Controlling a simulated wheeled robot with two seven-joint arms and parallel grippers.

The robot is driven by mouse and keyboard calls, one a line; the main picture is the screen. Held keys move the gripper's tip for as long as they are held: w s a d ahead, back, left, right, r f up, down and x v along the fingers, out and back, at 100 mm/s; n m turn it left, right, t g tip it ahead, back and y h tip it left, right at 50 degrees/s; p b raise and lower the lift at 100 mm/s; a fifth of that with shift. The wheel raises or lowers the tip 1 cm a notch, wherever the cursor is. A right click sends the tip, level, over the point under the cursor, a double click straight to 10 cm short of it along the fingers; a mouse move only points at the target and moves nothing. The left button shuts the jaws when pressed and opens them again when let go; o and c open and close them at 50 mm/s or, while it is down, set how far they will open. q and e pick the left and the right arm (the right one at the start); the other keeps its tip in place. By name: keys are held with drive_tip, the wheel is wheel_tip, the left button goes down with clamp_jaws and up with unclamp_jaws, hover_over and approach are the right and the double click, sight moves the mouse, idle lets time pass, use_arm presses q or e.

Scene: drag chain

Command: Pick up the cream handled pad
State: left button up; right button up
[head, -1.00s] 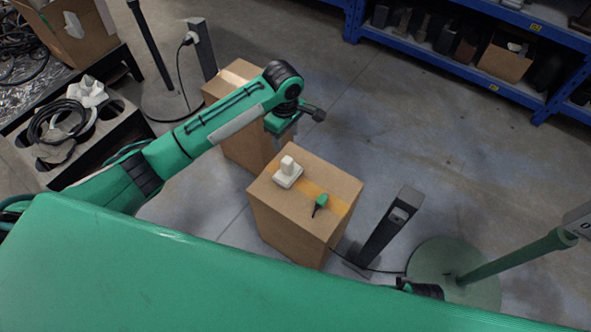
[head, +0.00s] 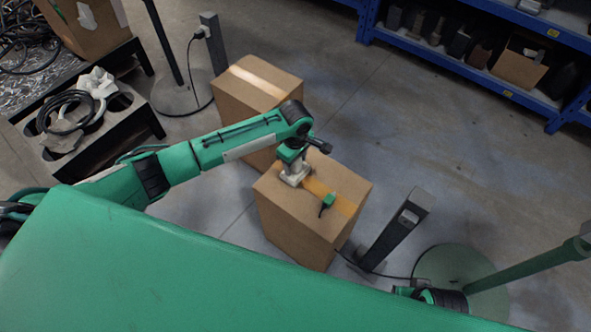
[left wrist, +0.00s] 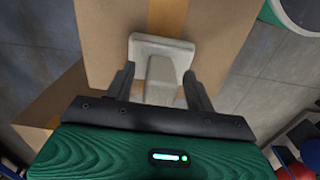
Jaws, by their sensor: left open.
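The cream handled pad (left wrist: 162,46) lies on top of a cardboard box, with its upright handle (left wrist: 160,80) between my left gripper's fingers in the left wrist view. In the head view the pad (head: 293,178) is partly hidden under my left gripper (head: 292,165). My left gripper (left wrist: 160,88) is open, one finger on each side of the handle. A small green tool with a dark tip (head: 327,203) lies on the same box. My right gripper is not in view.
The pad's cardboard box (head: 300,225) has a strip of yellow tape. A second box (head: 240,105) stands behind it to the left. A dark grey post (head: 397,228) stands close on the right. Blue shelving (head: 470,50) is at the back right.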

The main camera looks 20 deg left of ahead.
use_arm(q)
drive_tip(key=shift+f, duration=0.35)
drive_tip(key=c, duration=1.1)
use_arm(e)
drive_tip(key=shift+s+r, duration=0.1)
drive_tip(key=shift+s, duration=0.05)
